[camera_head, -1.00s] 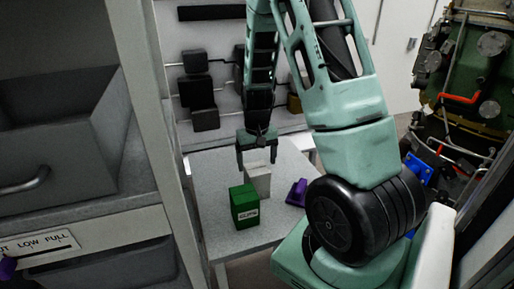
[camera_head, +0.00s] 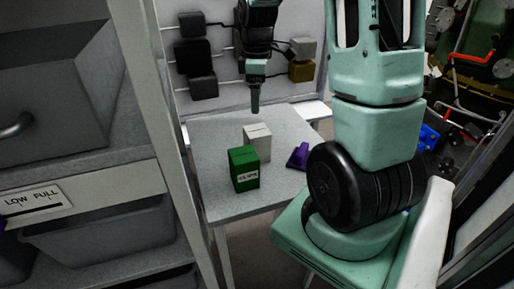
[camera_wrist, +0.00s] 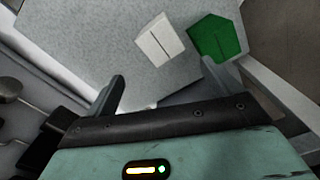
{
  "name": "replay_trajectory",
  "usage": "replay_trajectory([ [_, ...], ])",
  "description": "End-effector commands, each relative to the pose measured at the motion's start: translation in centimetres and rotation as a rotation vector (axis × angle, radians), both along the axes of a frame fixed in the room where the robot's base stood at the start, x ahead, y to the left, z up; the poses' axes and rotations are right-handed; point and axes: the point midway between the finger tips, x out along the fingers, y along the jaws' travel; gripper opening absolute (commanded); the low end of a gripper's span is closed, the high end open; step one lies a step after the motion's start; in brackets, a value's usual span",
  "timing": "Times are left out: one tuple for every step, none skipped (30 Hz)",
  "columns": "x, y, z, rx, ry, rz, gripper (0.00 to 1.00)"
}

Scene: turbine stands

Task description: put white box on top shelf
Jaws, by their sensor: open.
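The white box (camera_head: 257,142) stands upright on the small grey table, just behind a green box (camera_head: 244,169) with a label. My gripper (camera_head: 255,105) is raised above the table's far side, above and behind the white box and apart from it. In the wrist view the white box (camera_wrist: 159,40) lies beyond the open fingers (camera_wrist: 163,85), with nothing between them. The green box (camera_wrist: 215,38) is to its right there. A shelf unit (camera_head: 95,195) stands at the left; its top is not in view.
A purple object (camera_head: 298,157) lies on the table (camera_head: 214,140) right of the boxes. Grey bins (camera_head: 105,240) fill the left shelves. Machinery with red and blue parts stands at the far right.

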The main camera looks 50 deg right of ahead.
Motion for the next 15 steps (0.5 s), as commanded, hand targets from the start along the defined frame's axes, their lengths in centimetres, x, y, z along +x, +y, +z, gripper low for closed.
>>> replay_trajectory([
  [0.0, -0.1, 0.0, -0.004, -0.003, 0.093, 0.89],
  [0.0, -0.2, 0.1, -0.005, -0.003, 0.150, 0.89],
  [0.0, -0.2, 0.3, -0.008, -0.003, 0.217, 0.89],
  [0.0, -0.2, 0.5, -0.010, -0.003, 0.261, 0.89],
  [-0.1, -0.2, 0.6, -0.011, -0.001, 0.297, 0.89],
  [-0.1, -0.2, 0.7, -0.013, 0.000, 0.336, 0.89],
  [-0.1, -0.2, 0.8, -0.013, -0.001, 0.359, 0.89],
  [-0.1, -0.2, 0.8, -0.013, 0.000, 0.376, 0.89],
  [-0.1, -0.2, 0.7, -0.013, 0.001, 0.392, 0.89],
  [-0.1, -0.2, 0.5, -0.012, 0.002, 0.399, 0.89],
  [-0.1, -0.2, 0.2, -0.011, 0.002, 0.402, 0.89],
  [-0.2, -0.2, -0.4, -0.010, 0.005, 0.404, 0.89],
  [-0.2, -0.1, -0.9, -0.009, 0.005, 0.404, 0.89],
  [-0.2, -0.1, -1.4, -0.009, 0.005, 0.404, 0.89],
  [-0.2, -0.1, -2.2, -0.008, 0.006, 0.404, 0.89],
])
